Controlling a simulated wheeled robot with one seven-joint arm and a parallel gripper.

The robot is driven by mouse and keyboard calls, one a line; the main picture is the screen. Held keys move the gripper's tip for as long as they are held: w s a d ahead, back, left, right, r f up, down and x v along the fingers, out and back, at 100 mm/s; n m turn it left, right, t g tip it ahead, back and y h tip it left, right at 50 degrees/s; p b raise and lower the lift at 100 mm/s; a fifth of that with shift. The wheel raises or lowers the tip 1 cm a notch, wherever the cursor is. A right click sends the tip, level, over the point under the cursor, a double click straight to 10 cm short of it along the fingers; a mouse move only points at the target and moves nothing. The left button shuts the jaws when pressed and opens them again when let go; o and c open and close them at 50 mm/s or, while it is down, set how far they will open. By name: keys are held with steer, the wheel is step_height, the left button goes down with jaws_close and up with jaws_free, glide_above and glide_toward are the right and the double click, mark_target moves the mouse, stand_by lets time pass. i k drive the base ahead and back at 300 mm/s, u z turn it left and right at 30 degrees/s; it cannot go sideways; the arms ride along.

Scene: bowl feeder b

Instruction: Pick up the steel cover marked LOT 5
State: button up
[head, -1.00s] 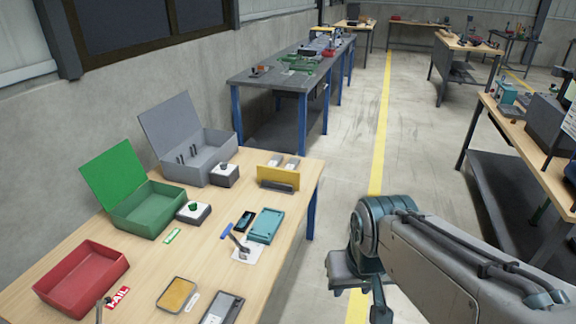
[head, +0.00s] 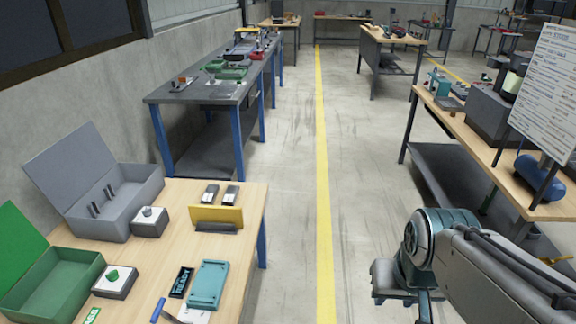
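I cannot read LOT 5 on anything in view, so I cannot tell which thing is the marked cover. Two small dark and silvery pieces, a left one (head: 211,194) and a right one (head: 231,194), lie behind the yellow plate on the near wooden table. Their markings are too small to read.
The near table (head: 150,272) holds a grey open box (head: 104,222), a green open box (head: 50,288), two button boxes, a yellow plate (head: 215,215) and a teal tray (head: 208,284). A grey bench (head: 190,93) stands behind. The yellow-lined aisle (head: 322,200) is clear.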

mark_target(230, 196)
steer(key=z, duration=0.3)
steer(key=i, duration=1.55)
steer(key=u, duration=0.55)
steer(key=i, duration=1)
steer(key=u, duration=1.55)
steer(key=i, duration=0.55)
steer(key=u, duration=0.45)
